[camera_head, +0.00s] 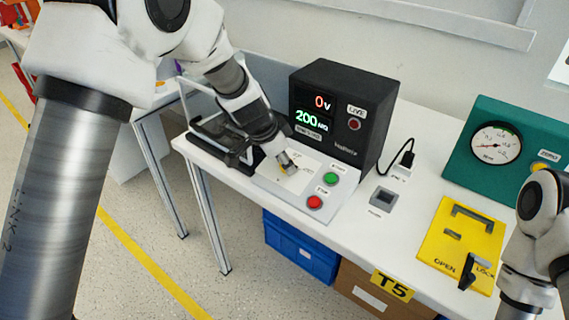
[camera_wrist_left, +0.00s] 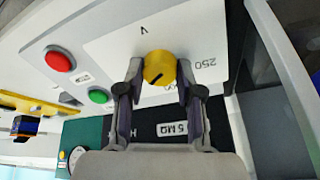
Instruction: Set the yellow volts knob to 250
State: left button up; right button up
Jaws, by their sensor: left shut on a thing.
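The yellow knob (camera_wrist_left: 159,68) sits on a white dial plate (camera_wrist_left: 110,45) and carries a short dark mark on its lower left in the left wrist view. The printed "250" (camera_wrist_left: 203,62) is upside down, right of the knob. Other numbers are partly hidden by the fingers. My left gripper (camera_wrist_left: 158,82) is shut on the knob, one finger on each side. In the head view my left gripper (camera_head: 286,161) reaches down to the panel (camera_head: 318,172) and mostly covers the knob. My right gripper is not in view; only part of my right arm shows.
The black tester box (camera_head: 343,110) shows red "0 V" and green "200 MΩ". A green button (camera_head: 331,179) and a red button (camera_head: 315,202) stand close right of the gripper. Right along the table are a grey socket (camera_head: 384,199), a yellow lock panel (camera_head: 455,240) and a teal gauge box (camera_head: 515,175).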

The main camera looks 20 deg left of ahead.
pick_arm(q)
jog(key=n+b, duration=0.1)
jog(key=n, duration=0.2)
jog(key=shift+f+n+t, duration=0.1)
jog(key=shift+n+t, duration=0.2)
jog(key=n, duration=0.3)
jog(key=shift+s+n+y, duration=0.1)
jog(key=shift+n+y, duration=0.2)
jog(key=shift+y, duration=0.1)
jog(key=n, duration=0.2)
jog(key=n+p, duration=0.1)
jog(key=shift+r+n, duration=0.2)
jog(key=shift+n, duration=0.2)
jog(key=n+p, duration=0.1)
jog(key=n, duration=0.1)
jog(key=shift+n+y+p, duration=0.4)
jog(key=shift+d+r+n+t+p, duration=0.1)
jog(key=shift+n+t+p, duration=0.25)
jog(key=shift+n, duration=0.15)
jog(key=n+p, duration=0.5)
jog(key=p, duration=0.2)
jog(key=n+g+y+p, duration=0.1)
jog(key=n+p, duration=0.4)
jog(key=p, duration=0.2)
jog(key=shift+r+p, duration=0.1)
jog(key=shift+p, duration=0.2)
jog(key=shift+n+p, duration=0.5)
jog(key=shift+p, duration=0.2)
jog(key=shift+f+y+p, duration=0.3)
